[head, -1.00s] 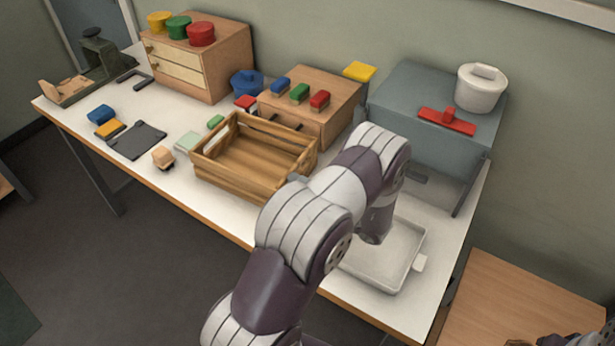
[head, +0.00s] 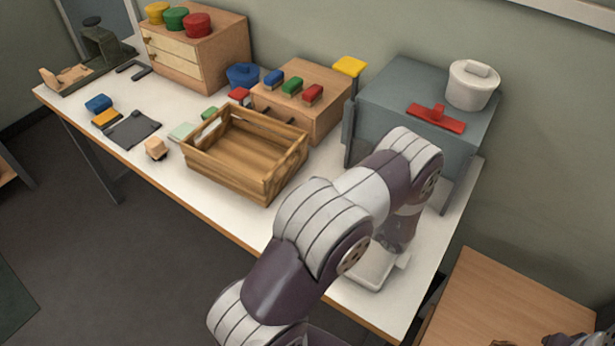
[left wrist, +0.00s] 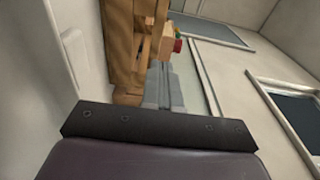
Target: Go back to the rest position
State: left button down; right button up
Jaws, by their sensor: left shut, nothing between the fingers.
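My left arm (head: 315,225) rises from the bottom middle of the head view and bends down over the right end of the white table. Its gripper is hidden in the head view, behind or below the wrist (head: 405,225). In the left wrist view the grey fingers of my left gripper (left wrist: 163,82) are together, with nothing between them. A wooden crate (left wrist: 122,45) shows beside and beyond the fingers there. My right gripper does not show; only a dark piece of what may be my right arm is at the bottom right corner of the head view.
The slatted crate (head: 225,170) stands empty left of my arm. A white tray (head: 365,272) lies partly under my wrist.

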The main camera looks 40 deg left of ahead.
pick_arm(q)
jog(key=d, duration=0.4)
jog(key=shift+w+d, duration=0.25)
jog(key=shift+d, duration=0.15)
jog(key=shift+s+a, duration=0.1)
